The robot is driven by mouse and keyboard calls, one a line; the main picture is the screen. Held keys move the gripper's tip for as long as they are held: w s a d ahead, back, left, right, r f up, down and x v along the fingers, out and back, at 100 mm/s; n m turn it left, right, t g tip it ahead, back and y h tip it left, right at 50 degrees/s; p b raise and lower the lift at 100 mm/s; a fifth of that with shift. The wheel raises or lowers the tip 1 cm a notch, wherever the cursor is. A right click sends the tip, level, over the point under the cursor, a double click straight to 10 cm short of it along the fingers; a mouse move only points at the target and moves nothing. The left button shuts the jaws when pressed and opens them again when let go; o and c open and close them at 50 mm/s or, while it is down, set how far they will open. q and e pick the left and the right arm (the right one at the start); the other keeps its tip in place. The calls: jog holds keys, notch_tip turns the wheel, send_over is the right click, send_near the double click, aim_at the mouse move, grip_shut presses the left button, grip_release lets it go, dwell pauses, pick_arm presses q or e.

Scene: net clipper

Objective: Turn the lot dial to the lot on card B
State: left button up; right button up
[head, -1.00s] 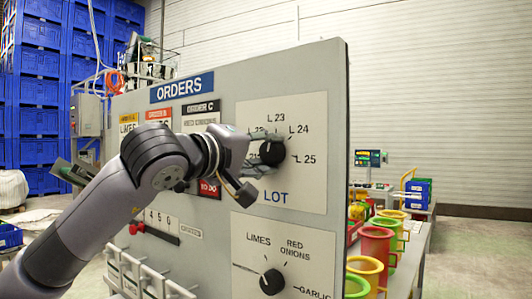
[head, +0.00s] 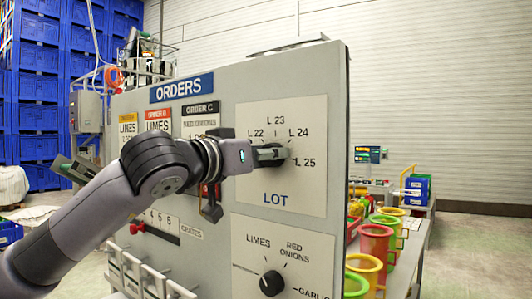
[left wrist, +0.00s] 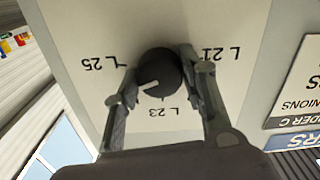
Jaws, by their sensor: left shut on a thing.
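The lot dial's black knob (left wrist: 160,75) sits between the two fingers of my left gripper (left wrist: 160,88), which is shut on it. The wrist view is upside down; the knob's white pointer line aims toward L 24, whose label is mostly behind a finger. In the head view my left gripper (head: 272,154) covers most of the knob on the LOT panel (head: 300,195). Marks L 22 to L 25 show there. My right gripper is not in view.
A second dial (head: 271,283) with LIMES, RED ONIONS and GARLIC is below. Card C (head: 200,118) hangs beside card B on the grey board (head: 225,95). Red and green containers (head: 375,245) stand to the right of the board. Hooks stick out at lower left.

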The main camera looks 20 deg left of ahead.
pick_arm(q)
jog(key=m, duration=0.2)
jog(key=m+p, duration=0.1)
jog(key=m, duration=0.2)
jog(key=shift+f+m, duration=0.2)
jog(key=shift+m, duration=0.1)
dwell(0.5)
jog(key=o, duration=1.2)
jog(key=shift+r, duration=0.1)
jog(key=shift+c, duration=0.2)
jog(key=v, duration=1.2)
jog(key=shift+r, duration=0.15)
